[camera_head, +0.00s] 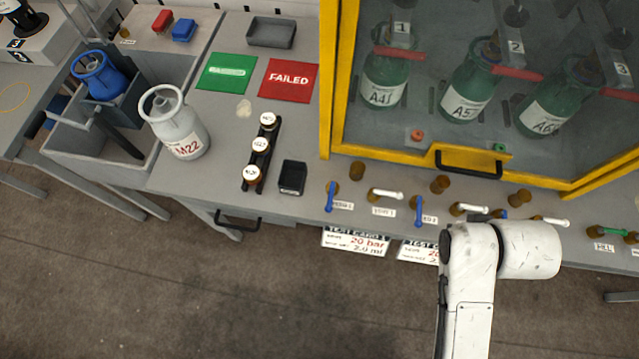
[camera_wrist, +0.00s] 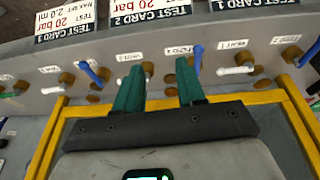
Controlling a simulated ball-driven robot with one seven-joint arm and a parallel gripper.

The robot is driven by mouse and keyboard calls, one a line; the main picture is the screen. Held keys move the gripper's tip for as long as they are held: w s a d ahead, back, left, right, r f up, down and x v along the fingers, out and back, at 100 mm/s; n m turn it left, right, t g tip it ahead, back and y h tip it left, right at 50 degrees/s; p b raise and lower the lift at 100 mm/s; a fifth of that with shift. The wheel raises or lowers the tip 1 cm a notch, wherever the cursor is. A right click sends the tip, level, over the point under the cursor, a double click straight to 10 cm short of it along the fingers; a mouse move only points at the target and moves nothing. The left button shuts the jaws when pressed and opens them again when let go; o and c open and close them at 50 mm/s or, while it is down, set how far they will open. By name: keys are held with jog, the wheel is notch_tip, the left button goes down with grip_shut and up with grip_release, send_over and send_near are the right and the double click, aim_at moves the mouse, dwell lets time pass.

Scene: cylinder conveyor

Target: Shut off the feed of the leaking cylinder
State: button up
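Three green cylinders, A41 (camera_head: 385,80), a middle one (camera_head: 468,95) and a right one (camera_head: 552,105), stand behind the cabinet glass. No leak is visible to me. Along the front ledge, blue-handled valves (camera_head: 331,197) and white-handled valves (camera_head: 385,194) alternate, each with a small label. My gripper (camera_wrist: 160,75) shows only in the wrist view; my arm hides it in the head view. Its two teal fingers are apart with nothing clamped. The left finger overlaps a white-handled valve (camera_wrist: 147,68); the right fingertip is close beside a blue handle (camera_wrist: 196,59). Contact cannot be told.
The yellow-framed cabinet (camera_head: 326,80) has a dark front handle (camera_head: 468,163). Test cards (camera_head: 355,241) hang below the ledge. A green-handled valve (camera_head: 612,232) is at right. Cylinder M22 (camera_head: 182,130), a black vial rack (camera_head: 250,180) and a FAILED mat (camera_head: 290,93) are left. Floor is clear.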

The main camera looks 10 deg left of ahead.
jog(key=w+a+r+p, duration=0.1)
jog(key=w+a+r, duration=0.1)
jog(key=w+a, duration=0.35)
jog(key=g+h, duration=0.2)
jog(key=g, duration=0.1)
send_near(330, 198)
jog(key=b+x, duration=0.5)
jog(key=shift+w+d+f, duration=0.1)
jog(key=shift+w+f, duration=0.05)
jog(key=shift+f, duration=0.05)
jog(key=shift+x, duration=1.2)
grip_shut()
